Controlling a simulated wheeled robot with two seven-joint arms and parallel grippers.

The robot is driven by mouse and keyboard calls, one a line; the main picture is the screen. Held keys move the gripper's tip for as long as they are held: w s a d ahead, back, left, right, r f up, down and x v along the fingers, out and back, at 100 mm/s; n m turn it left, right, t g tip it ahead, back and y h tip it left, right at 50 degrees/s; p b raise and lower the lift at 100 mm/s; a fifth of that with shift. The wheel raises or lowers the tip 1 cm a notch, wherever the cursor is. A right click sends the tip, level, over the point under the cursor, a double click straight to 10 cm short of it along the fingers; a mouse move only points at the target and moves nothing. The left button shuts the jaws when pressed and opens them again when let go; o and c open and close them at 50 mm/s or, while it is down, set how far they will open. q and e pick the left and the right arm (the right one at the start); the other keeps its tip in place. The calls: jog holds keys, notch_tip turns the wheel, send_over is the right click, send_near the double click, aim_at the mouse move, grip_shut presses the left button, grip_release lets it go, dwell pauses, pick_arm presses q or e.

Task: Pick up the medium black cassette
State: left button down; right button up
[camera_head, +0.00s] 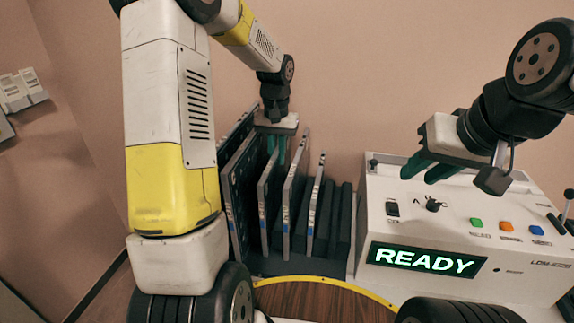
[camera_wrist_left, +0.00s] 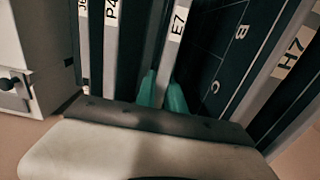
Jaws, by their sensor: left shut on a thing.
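Several upright black cassettes with grey edges stand in a dark rack (camera_head: 300,264). My left gripper (camera_head: 276,150) points down over the rack with its green fingers on either side of the top of one cassette (camera_head: 266,215). In the left wrist view, my left gripper (camera_wrist_left: 163,92) is shut on this cassette, labelled E7 (camera_wrist_left: 178,27). The cassette still stands among its neighbours; I cannot tell whether its bottom touches the rack. My right gripper (camera_head: 428,168) is open and empty above the white machine.
A larger cassette labelled H7 (camera_wrist_left: 292,62) stands on one side of E7, and one labelled P4 (camera_wrist_left: 111,40) on the other, both close. The white machine (camera_head: 455,230) with a READY display is right of the rack. A round wooden surface (camera_head: 325,302) lies in front.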

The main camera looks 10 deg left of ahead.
pick_arm(q)
notch_tip(320, 180, up, 10)
jog(key=shift+r, duration=0.1)
dwell(0.4)
notch_tip(320, 180, up, 9)
dwell(1.3)
